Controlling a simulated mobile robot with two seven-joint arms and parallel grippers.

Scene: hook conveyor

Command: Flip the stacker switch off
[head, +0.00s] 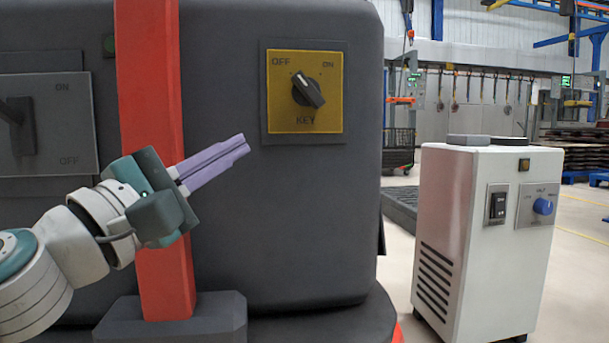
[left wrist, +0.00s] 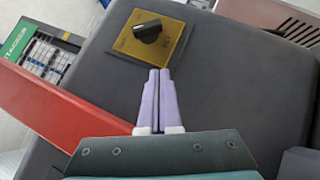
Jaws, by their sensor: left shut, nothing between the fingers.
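My left gripper (head: 244,145) is shut and empty, its lilac fingers together in front of the dark machine (head: 290,220). The fingertips are below and left of a yellow plate (head: 277,112) marked OFF, ON and KEY, with a black rotary knob (head: 308,91). In the left wrist view the fingertips (left wrist: 159,72) appear just below this plate (left wrist: 128,48) and its knob (left wrist: 148,31). A grey plate (head: 70,130) at the far left is marked ON above and OFF below. Its dark lever (head: 18,120) is partly cut off by the frame edge.
A red post (head: 150,80) stands in front of the machine, between the two plates and close to my left gripper. A white cabinet (head: 450,230) at the right bears a black rocker switch (head: 497,207) and a blue knob (head: 543,206). Floor shows between machine and cabinet.

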